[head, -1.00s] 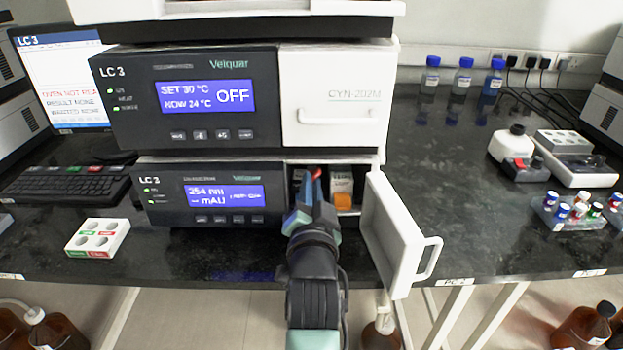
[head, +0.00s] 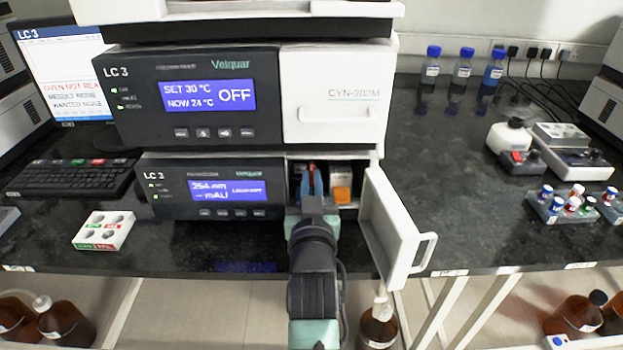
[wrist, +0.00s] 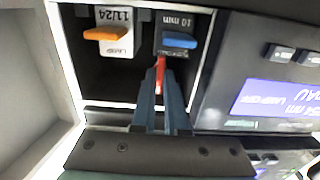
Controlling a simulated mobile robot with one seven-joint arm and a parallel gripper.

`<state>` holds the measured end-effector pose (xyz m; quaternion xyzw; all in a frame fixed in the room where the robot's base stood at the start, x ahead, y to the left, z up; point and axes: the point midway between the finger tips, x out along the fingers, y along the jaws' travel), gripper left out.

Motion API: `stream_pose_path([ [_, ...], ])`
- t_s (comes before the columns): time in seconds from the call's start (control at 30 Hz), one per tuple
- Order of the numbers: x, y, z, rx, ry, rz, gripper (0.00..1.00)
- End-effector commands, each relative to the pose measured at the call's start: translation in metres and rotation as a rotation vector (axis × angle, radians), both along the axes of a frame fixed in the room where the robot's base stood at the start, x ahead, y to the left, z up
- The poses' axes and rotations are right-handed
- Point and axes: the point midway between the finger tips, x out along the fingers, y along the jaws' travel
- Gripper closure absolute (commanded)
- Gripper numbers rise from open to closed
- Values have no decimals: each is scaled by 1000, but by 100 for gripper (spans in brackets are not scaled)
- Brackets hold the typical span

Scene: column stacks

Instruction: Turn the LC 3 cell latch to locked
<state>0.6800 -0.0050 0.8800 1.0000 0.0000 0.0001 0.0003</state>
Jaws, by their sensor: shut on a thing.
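The LC 3 detector (head: 212,213) is the lower unit of the stack, with its bay door (head: 391,232) swung open to the right. My gripper (wrist: 160,88) reaches into the bay and is shut on a slim red lever, the cell latch (wrist: 160,66). The latch also shows as a small red bit in the head view (head: 312,167). The lever stands roughly in line with the fingers; no lock marking is legible. Beside it is the "10 mm" cell (wrist: 174,21) with a blue tab (wrist: 179,40). My fingers hide the latch's lower part.
In the bay a lamp module (wrist: 117,17) with an orange tab (wrist: 105,33) sits beside the cell. The upper LC 3 unit (head: 205,95) reads OFF.

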Motion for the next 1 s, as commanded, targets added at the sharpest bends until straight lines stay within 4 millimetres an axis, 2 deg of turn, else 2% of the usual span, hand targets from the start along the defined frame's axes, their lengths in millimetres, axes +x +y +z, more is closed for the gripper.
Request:
stream_pose_path([
  [0.47, 0, 0, -1, -18, 1, 0, 100],
  [0.5, 0, 0, 0, -18, 1, 0, 87],
  [0.67, 0, 0, 0, -17, 1, 0, 59],
  [1.0, -2, 0, 0, -15, 0, 0, 59],
])
